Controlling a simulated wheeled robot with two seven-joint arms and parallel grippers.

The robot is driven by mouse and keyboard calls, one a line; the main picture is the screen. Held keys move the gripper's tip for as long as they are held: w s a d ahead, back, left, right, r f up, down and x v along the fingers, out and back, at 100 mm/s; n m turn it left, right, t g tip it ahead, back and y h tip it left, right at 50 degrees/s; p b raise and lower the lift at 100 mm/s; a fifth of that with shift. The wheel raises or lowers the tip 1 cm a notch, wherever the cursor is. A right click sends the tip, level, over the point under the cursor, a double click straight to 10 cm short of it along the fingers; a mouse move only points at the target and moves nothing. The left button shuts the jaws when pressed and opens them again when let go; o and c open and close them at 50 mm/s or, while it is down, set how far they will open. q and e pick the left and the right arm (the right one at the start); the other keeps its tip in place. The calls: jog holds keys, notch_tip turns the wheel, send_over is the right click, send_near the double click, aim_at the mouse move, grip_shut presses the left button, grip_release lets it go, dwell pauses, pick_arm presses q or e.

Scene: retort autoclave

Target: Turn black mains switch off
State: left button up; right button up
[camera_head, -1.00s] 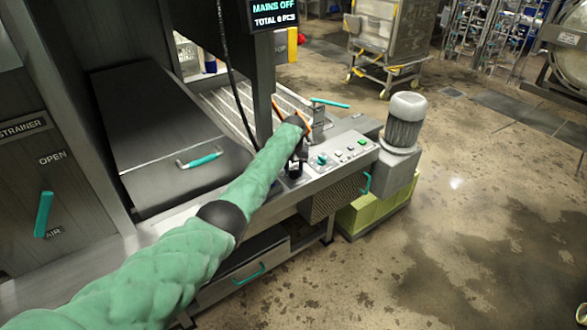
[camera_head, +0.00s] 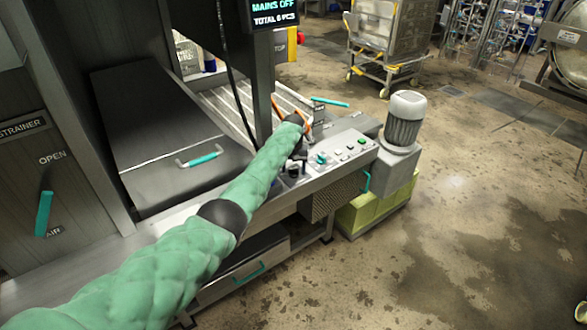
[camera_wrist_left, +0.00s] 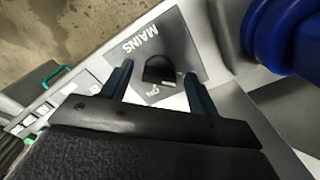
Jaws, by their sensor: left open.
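The black mains switch (camera_wrist_left: 160,68) is a dark rounded knob on a grey plate lettered MAINS (camera_wrist_left: 126,42) in the left wrist view. In the head view, my left gripper (camera_head: 298,152) is at the left end of the control panel (camera_head: 343,150), and the arm largely hides the switch. The display (camera_head: 273,12) reads MAINS OFF. My right gripper is out of view.
A teal knob (camera_head: 322,158) and small buttons sit to the right on the panel. A motor (camera_head: 404,118) stands beyond it. A dark post (camera_head: 261,85) and hanging cable are close behind the wrist. A blue rounded object (camera_wrist_left: 285,32) is near the gripper in the wrist view.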

aim_at(293, 170)
pick_arm(q)
jog(key=shift+r, duration=0.25)
notch_tip(293, 170, up, 6)
jog(key=shift+f+b, duration=0.1)
jog(key=shift+b, duration=0.95)
jog(key=shift+r, duration=0.75)
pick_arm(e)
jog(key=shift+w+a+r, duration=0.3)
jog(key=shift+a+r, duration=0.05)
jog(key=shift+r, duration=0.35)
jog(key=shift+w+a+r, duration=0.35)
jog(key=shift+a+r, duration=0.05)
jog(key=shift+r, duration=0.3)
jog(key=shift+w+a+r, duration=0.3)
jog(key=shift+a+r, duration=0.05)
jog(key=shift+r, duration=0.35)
pick_arm(q)
jog(key=shift+f, duration=0.1)
